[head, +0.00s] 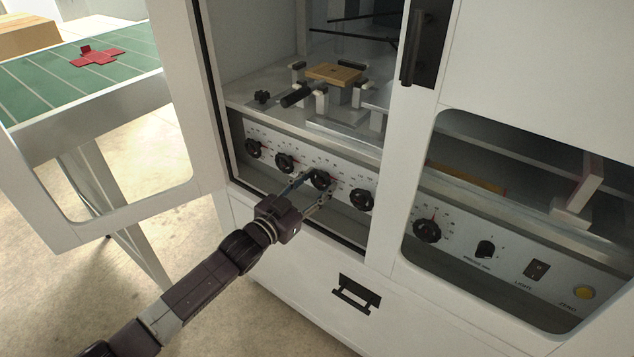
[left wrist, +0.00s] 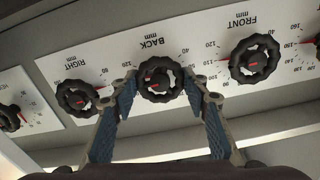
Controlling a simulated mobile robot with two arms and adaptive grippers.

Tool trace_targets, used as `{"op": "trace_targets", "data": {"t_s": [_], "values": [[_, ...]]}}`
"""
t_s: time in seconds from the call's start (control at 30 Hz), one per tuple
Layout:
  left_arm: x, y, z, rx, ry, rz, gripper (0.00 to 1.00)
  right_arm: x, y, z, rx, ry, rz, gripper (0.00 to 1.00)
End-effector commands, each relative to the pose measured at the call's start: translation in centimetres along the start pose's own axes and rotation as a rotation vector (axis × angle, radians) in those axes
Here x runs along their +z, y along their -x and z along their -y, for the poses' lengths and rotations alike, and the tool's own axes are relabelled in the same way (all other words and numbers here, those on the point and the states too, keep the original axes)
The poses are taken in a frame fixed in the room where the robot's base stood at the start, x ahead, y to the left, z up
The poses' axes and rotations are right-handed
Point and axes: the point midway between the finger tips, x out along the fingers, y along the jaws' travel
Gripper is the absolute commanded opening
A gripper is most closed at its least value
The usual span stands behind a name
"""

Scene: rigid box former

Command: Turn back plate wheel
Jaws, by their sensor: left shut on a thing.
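The back plate wheel (left wrist: 158,79) is a black scalloped knob with a red mark at its hub, on a white panel under the label BACK with a mm scale. In the head view the back plate wheel (head: 320,179) is the third knob from the left on the machine's lower panel. My left gripper (left wrist: 160,84) is shut on it, one blue-padded finger on either side of the rim. In the head view my left gripper (head: 317,186) reaches in through the open cabinet door. My right gripper is in neither view.
The front wheel (left wrist: 255,59) and right wheel (left wrist: 77,98) sit close on either side. The open door (head: 200,150) stands left, the cabinet post (head: 385,150) right. A wooden block (head: 335,75) rests inside above. A green table (head: 50,80) holds a red cross-shaped piece (head: 98,57).

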Motion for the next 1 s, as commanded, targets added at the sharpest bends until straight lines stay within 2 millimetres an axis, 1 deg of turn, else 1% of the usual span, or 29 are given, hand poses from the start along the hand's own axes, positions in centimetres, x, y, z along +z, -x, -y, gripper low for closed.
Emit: {"op": "trace_targets", "data": {"t_s": [0.03,0.43,0.47,0.6,0.63,0.87,1.0], "values": [[0.33,0.07,-0.1,0.001,-0.005,0.006,0.18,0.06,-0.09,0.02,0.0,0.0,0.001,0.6],[0.37,0.07,-0.11,0.001,-0.01,0.006,0.18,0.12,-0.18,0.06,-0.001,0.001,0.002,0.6],[0.37,0.07,-0.11,0.001,-0.01,0.006,0.43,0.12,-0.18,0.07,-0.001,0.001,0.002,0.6],[0.28,0.05,-0.08,0.001,-0.01,0.005,0.58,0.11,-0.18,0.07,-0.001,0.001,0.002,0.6],[0.25,0.05,-0.07,0.001,-0.01,0.004,0.6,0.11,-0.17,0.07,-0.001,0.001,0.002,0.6],[0.11,0.03,-0.03,0.0,-0.01,0.002,0.6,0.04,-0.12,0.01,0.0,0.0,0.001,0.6],[0.15,0.59,0.02,-0.001,-0.01,0.002,0.6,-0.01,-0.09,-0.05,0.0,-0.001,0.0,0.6]]}}
